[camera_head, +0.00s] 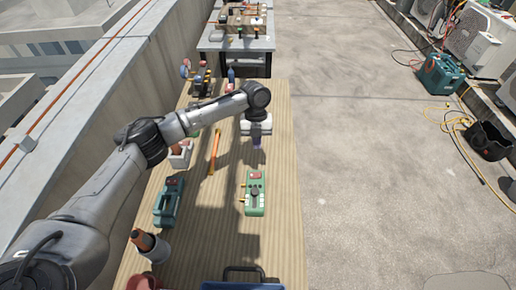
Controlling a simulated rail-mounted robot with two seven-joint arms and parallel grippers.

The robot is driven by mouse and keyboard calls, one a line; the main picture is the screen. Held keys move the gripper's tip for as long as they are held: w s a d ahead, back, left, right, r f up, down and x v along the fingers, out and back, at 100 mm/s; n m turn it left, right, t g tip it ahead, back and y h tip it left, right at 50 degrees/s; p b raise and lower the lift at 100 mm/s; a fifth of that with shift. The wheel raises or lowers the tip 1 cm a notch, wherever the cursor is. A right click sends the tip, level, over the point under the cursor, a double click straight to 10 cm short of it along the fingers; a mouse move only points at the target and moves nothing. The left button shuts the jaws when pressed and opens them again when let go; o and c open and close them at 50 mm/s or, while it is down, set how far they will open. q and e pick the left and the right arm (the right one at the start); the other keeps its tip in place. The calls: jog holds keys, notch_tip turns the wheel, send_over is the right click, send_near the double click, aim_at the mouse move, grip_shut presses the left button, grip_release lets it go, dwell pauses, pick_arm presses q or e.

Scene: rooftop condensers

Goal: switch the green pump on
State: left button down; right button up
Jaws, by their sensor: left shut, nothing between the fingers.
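The green pump (255,196) lies on the wooden table, right of the middle of its width. It is a small light green unit with a red part at its top end, a dark part in its middle and yellow fittings on its left side. Its switch is too small to make out for certain. My left gripper (256,145) points down above the table, just beyond the pump's far end and apart from it. It is shut and empty. My right gripper is not in view.
On the wooden table (286,228) are a teal case (169,201), an orange-yellow tool (215,152), a cup-like holder (151,246) and a blue tray (242,285). A second table with a crate (241,20) stands beyond. Open concrete lies to the right.

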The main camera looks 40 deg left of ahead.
pick_arm(q)
jog(key=b, duration=0.2)
send_near(260, 175)
jog(key=x, duration=0.5)
jog(key=shift+s+d, duration=0.1)
jog(key=shift+s, duration=0.25)
jog(key=shift+w+d+f, duration=0.1)
jog(key=shift+f, duration=0.8)
